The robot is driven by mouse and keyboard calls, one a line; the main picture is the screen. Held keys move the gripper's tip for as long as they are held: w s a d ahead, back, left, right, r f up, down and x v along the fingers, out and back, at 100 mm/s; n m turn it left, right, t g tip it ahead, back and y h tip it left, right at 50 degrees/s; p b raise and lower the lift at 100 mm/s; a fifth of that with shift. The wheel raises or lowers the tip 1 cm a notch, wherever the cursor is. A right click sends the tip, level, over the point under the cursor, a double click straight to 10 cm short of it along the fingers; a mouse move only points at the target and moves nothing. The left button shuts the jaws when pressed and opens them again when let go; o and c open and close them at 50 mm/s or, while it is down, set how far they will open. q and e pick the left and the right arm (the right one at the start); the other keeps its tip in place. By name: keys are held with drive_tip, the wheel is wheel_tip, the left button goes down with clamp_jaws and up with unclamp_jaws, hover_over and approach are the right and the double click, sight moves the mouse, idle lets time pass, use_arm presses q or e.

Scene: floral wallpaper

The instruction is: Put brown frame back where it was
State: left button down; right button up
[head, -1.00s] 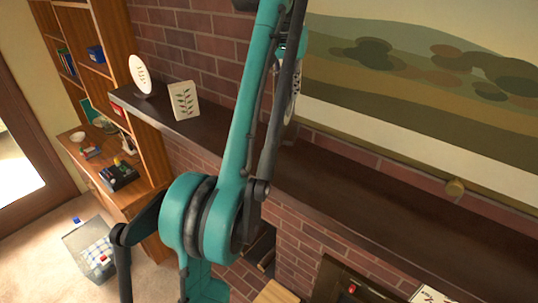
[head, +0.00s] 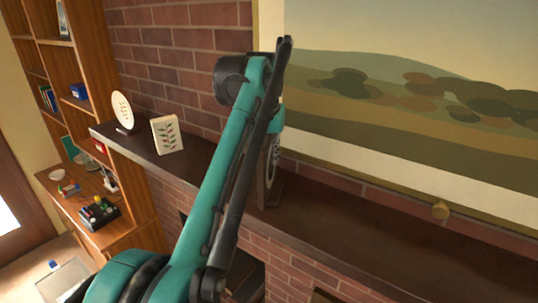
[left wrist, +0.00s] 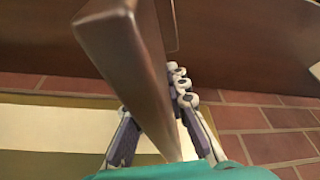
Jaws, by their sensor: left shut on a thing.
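The brown frame (left wrist: 128,60) fills the upper middle of the left wrist view, seen close up along one edge. My left gripper (left wrist: 160,105) is shut on it, with a finger on each side. My right gripper is not in view.
The dark mantel shelf (head: 350,215) runs along the brick wall, with clear room on its right. A cream leaf card (head: 167,134) and an oval plaque (head: 122,110) stand at its left end. A large landscape painting (head: 400,90) hangs above. A wooden bookcase (head: 90,30) stands left.

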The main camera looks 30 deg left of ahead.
use_arm(q)
drive_tip(key=shift+f, duration=0.1)
drive_tip(key=c, duration=1.5)
unclamp_jaws()
drive_tip(key=p+v, duration=0.1)
drive_tip(key=v, duration=1.1)
